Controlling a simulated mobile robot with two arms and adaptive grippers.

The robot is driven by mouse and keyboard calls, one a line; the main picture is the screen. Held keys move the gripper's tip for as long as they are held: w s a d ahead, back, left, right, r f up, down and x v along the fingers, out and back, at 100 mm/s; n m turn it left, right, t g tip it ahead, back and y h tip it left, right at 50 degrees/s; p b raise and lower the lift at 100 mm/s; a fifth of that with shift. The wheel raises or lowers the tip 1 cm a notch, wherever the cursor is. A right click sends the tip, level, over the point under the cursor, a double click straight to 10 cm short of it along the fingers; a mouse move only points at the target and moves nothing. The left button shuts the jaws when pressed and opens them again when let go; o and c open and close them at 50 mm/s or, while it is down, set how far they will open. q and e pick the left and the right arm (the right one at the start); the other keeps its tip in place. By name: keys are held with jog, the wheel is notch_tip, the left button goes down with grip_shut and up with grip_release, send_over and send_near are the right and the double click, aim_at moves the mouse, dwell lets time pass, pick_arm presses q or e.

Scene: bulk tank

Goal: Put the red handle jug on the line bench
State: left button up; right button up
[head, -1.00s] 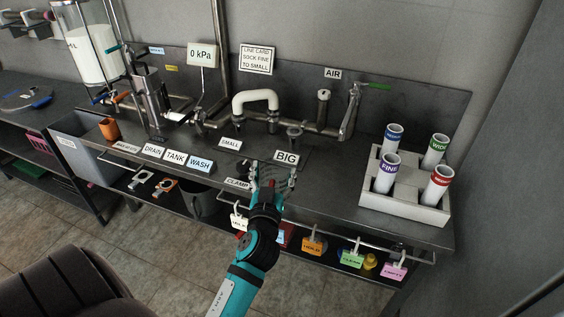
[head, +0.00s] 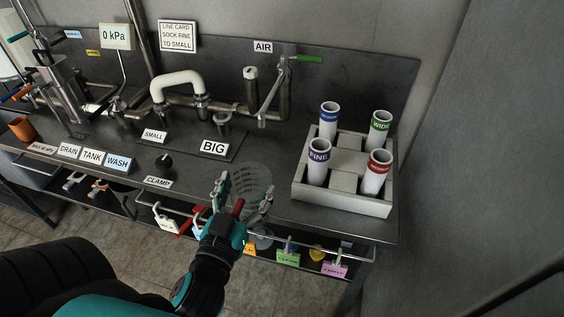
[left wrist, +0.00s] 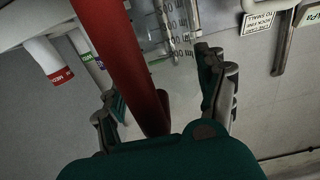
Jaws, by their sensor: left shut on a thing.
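In the left wrist view the red handle (left wrist: 120,60) runs between the fingers, with the clear jug wall (left wrist: 180,95) beyond. The line bench is a dark steel top with a back panel. My right gripper is not in view.
A grey rack (head: 340,200) with several white tubes stands at the bench's right end. Pipes with a white U-bend (head: 178,83) run along the back. BIG (head: 214,147) and CLAMP (head: 158,182) signs stand near the front. Tags hang on the front rail. Bare top lies between the BIG sign and rack.

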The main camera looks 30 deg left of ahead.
aim_at(250, 168)
pick_arm(q)
jog(key=shift+w+a+f+b, duration=0.15)
jog(key=shift+w+b, duration=0.3)
jog(key=shift+w, duration=0.15)
jog(key=w, duration=0.1)
jog(key=w+a, duration=0.1)
jog(key=w+a+p, duration=0.1)
jog(key=shift+w+r, duration=0.25)
jog(key=w+a+f, duration=0.1)
jog(key=w, duration=0.2)
jog(key=w+a+f, duration=0.1)
jog(key=w+f, duration=0.1)
jog(key=w, duration=0.1)
jog(key=w+a+f, duration=0.1)
jog(key=w+f, duration=0.1)
jog(key=w, duration=0.1)
jog(key=shift+a+f, duration=0.2)
jog(key=o, duration=1.2)
jog(key=shift+c, duration=0.2)
jog(key=o, duration=0.4)
jog(key=shift+c, duration=0.2)
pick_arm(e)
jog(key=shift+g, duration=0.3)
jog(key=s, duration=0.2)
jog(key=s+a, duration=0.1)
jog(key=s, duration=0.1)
